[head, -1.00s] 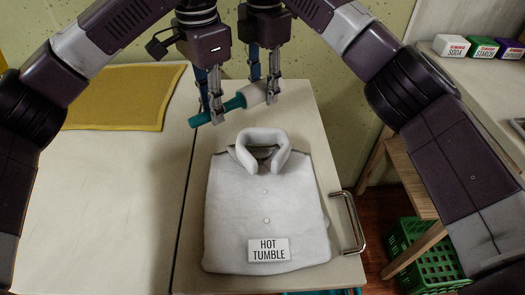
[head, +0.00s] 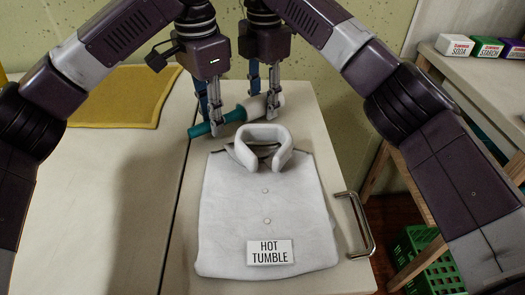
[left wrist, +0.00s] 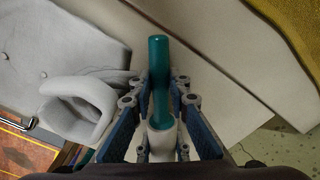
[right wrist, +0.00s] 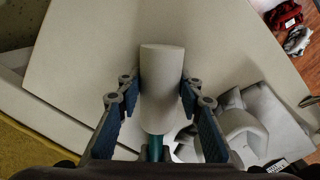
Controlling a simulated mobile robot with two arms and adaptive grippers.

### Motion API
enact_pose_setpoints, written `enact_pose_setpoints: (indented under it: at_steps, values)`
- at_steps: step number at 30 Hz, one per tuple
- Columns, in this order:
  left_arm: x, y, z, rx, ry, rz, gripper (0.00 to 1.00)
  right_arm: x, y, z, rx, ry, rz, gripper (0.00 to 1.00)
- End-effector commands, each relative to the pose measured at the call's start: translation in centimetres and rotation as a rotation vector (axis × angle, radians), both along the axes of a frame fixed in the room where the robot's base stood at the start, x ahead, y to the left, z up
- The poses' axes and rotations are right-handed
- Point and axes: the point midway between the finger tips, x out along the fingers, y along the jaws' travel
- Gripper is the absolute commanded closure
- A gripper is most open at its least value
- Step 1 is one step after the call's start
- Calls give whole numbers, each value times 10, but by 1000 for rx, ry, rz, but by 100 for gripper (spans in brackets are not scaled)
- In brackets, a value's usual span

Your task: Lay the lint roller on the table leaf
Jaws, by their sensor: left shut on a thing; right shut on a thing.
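The lint roller has a teal handle and a pale grey roll (head: 254,106). It lies slantwise between both grippers, just behind the shirt collar, over the far part of the pale table leaf (head: 304,98). My left gripper (head: 215,121) is shut on it near the handle's inner part; the handle (left wrist: 159,70) sticks out past the fingers in the left wrist view. My right gripper (head: 273,103) is shut on the roll, which also shows between its fingers in the right wrist view (right wrist: 162,85). Whether the roller touches the leaf I cannot tell.
A folded white shirt (head: 220,215) with a "HOT TUMBLE" card (head: 270,252) covers much of the leaf. A metal handle (head: 362,225) is on the leaf's right edge. A yellow cloth (head: 125,98) lies on the left table part. A green crate (head: 425,265) stands lower right.

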Motion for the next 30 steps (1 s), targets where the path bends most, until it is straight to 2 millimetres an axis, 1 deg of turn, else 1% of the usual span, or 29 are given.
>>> enact_pose_setpoints:
  at_steps: [1,4,5,9,10,25,30]
  values:
    - [-4,-1,-21,10,24,-3,100,-3,1,-12,-2,11,6,92]
    - [-4,-1,-26,11,26,-4,100,-3,1,-16,-3,13,7,92]
    - [-4,-1,-25,11,26,-4,83,-3,1,-16,-3,13,7,65]
    - [-4,-1,-25,11,25,-3,67,-3,1,-15,-4,12,6,50]
    - [-4,-1,-24,12,26,-2,66,-3,1,-15,-4,12,5,49]
    - [-4,0,-21,13,26,-2,66,-1,-2,-14,-6,8,-1,49]
    - [-3,0,-9,13,22,-2,66,0,-2,-13,-7,8,-2,49]
